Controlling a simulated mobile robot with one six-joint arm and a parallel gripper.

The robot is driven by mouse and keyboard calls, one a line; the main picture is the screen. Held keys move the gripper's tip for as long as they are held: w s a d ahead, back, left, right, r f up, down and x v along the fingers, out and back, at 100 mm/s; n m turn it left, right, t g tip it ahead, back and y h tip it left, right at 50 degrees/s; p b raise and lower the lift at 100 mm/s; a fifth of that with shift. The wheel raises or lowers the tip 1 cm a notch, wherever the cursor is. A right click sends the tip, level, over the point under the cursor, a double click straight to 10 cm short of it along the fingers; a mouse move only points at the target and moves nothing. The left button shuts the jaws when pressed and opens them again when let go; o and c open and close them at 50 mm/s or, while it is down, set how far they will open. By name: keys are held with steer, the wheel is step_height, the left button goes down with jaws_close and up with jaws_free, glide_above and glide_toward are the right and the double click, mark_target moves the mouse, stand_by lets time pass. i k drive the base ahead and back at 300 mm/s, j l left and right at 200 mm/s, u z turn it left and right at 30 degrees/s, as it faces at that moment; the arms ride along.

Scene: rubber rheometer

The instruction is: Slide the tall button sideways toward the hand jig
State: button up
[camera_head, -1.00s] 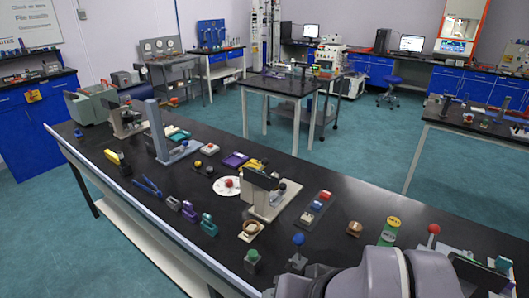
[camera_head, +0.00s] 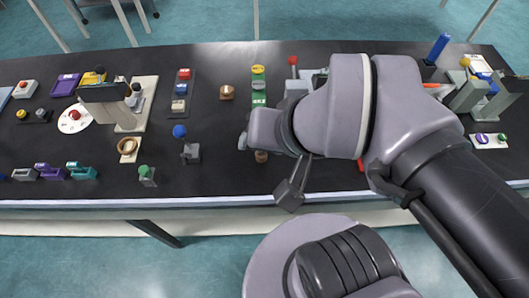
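I cannot tell for sure which piece is the tall button. Upright knobbed pieces on the black bench are a red-topped one (camera_head: 293,62), a blue-balled one (camera_head: 180,131) and a green-topped one (camera_head: 145,172). The hand jig is not clearly identifiable; a grey fixture (camera_head: 468,97) stands at the right, behind my arm. My gripper (camera_head: 291,193) hangs over the bench's front edge, right of the green-topped and blue-balled pieces. Its fingers are small and seen at an angle, so their opening is unclear. My arm hides part of the bench's middle right.
A panel with red, blue and white buttons (camera_head: 181,88), a copper-coloured piece (camera_head: 227,92) and a green-yellow cylinder (camera_head: 258,84) stand behind. A white disc with a red knob (camera_head: 75,119) lies left.

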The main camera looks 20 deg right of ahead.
mark_target(260, 159)
steer(key=j+z, duration=0.3)
steer(key=k+j+z, duration=0.15)
steer(key=j+z, duration=0.15)
steer(key=k+j+z, duration=0.15)
steer(key=j+z, duration=0.15)
steer(key=j, duration=0.15)
steer(key=k+j+z, duration=0.15)
steer(key=j+z, duration=0.15)
